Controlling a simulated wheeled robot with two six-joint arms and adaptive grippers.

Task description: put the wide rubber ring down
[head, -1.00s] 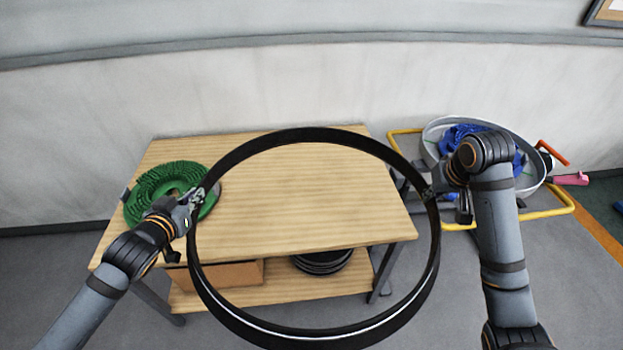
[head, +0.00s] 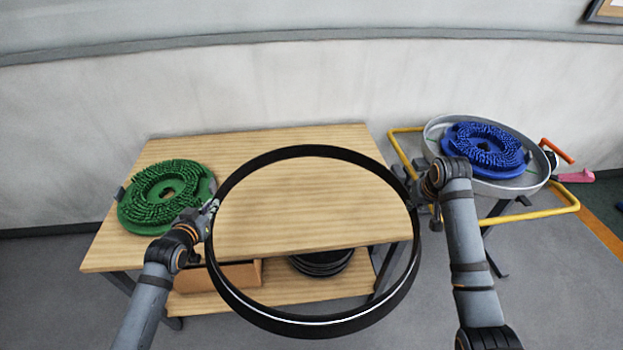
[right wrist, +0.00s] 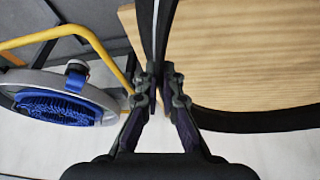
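The wide rubber ring (head: 316,331) is a large black hoop, held up in front of the wooden table (head: 300,207) and tilted towards me in the head view. My left gripper (head: 211,207) is shut on its left side. My right gripper (head: 411,188) is at its right side. In the right wrist view, the fingers of my right gripper (right wrist: 158,78) are closed on the band of the ring (right wrist: 155,30) from both sides. The table top shows through the hoop and is bare there.
A green bristle brush (head: 165,196) lies on the table's left end. A grey round tub (head: 535,183) with a blue brush (head: 485,149) stands on a yellow-framed stand (head: 545,212) at right. Black discs (head: 322,263) and a cardboard box (head: 225,276) sit on the lower shelf.

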